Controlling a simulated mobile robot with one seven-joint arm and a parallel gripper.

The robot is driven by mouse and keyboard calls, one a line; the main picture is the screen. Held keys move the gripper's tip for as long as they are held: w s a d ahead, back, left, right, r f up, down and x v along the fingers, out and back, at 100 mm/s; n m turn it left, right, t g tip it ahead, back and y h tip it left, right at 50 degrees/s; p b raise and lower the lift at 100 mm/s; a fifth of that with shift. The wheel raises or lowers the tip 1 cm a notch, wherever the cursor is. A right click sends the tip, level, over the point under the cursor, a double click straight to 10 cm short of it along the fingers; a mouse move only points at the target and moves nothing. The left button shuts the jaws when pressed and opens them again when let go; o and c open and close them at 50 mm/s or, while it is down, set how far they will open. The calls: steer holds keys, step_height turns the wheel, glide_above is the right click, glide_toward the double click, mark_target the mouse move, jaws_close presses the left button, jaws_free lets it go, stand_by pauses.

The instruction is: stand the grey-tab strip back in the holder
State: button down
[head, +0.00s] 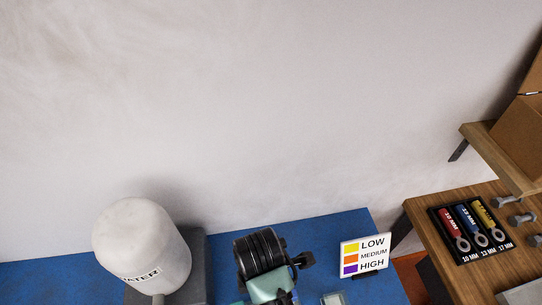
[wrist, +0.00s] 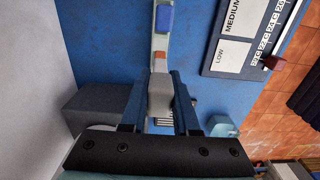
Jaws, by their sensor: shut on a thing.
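The strip (wrist: 161,42) is pale, with a blue pad, an orange pad and a grey tab (wrist: 160,98) at its near end. My gripper (wrist: 160,84) is shut on the grey tab, with a dark finger on each side. The strip points away from my gripper, toward the top of the wrist view, above the blue surface. In the head view my arm (head: 262,265) shows at the bottom middle; the jaws and strip are hidden or out of frame there. I cannot make out the holder for certain in either view.
A white water tank (head: 140,245) stands left on the blue bench (head: 335,228), by a grey block (wrist: 100,105). A LOW/MEDIUM/HIGH sign (head: 365,256) stands right. The wrist view shows a lettered chart (wrist: 232,52) and a teal object (wrist: 222,125). A wooden bench holds a spanner tray (head: 440,222).

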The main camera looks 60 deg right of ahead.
steer(key=shift+d, duration=0.15)
steer(key=shift+a, duration=0.2)
steer(key=shift+f, duration=0.25)
step_height(320, 180, down, 9)
steer(key=shift+f+p, duration=0.1)
steer(key=shift+p, duration=0.8)
steer(key=shift+f, duration=0.2)
steer(key=c, duration=0.7)
jaws_free()
steer(key=shift+o, duration=0.2)
steer(key=shift+b, duration=0.45)
